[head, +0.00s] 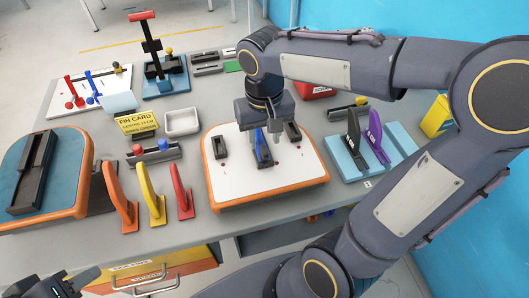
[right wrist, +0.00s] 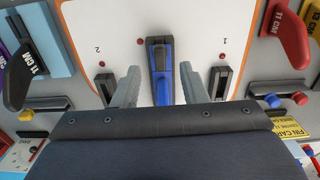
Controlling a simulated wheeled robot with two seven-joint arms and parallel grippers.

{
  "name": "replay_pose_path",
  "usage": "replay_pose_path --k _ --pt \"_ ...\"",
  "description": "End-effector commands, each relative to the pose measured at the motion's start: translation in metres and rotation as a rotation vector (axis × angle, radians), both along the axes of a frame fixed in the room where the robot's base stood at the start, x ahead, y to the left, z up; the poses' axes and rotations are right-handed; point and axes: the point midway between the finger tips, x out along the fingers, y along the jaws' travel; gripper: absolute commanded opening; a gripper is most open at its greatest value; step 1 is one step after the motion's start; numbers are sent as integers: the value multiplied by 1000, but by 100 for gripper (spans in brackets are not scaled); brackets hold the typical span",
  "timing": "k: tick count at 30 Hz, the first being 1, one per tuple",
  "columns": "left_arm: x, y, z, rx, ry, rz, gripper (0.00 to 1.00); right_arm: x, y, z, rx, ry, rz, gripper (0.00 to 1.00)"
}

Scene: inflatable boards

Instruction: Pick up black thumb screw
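I cannot pick out a black thumb screw in either view. My right gripper (head: 264,136) points down over the white orange-edged board (head: 228,185). In the right wrist view its fingers (right wrist: 160,72) are open, one on each side of a blue fin (right wrist: 163,80) in a black fin box, with gaps visible on both sides. The blue fin (head: 264,155) also shows in the head view, upright in the board's middle slot. Black slot boxes (right wrist: 106,85) and (right wrist: 219,82) flank it. My left gripper (head: 62,287) is partly visible at the bottom left edge; its fingers are unclear.
A grey block (head: 153,157) carries a red knob (head: 137,149) and a blue knob (head: 162,144). A yellow knob (head: 361,101) sits on another bar. Orange, yellow and red fins (head: 150,195) stand left of the board. Black and purple fins (head: 376,137) stand right on a light-blue base.

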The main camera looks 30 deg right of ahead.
Motion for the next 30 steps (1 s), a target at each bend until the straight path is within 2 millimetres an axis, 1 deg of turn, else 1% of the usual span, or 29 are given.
replay_pose_path --k 1,3,6,9,14,15,21,24,30 --pt "0 0 1 0 0 0 38 -1 0 -9 -1 4 0 39" --pt "0 0 0 0 0 0 38 -1 0 -20 -1 5 1 39" --pt "0 0 0 0 0 0 38 -1 0 -31 0 3 1 39" --pt "0 0 -1 0 0 0 38 -1 0 -35 1 1 1 39" --pt "0 0 -1 0 0 0 38 0 0 -35 1 0 1 39" --pt "0 0 -1 0 0 0 38 0 0 -35 1 0 1 38" --pt "0 0 -1 0 0 0 38 0 0 -35 1 0 1 12" --pt "0 0 -1 0 0 0 38 0 0 -35 1 0 1 0" --pt "0 0 -1 0 0 0 38 0 0 -35 1 0 1 0"
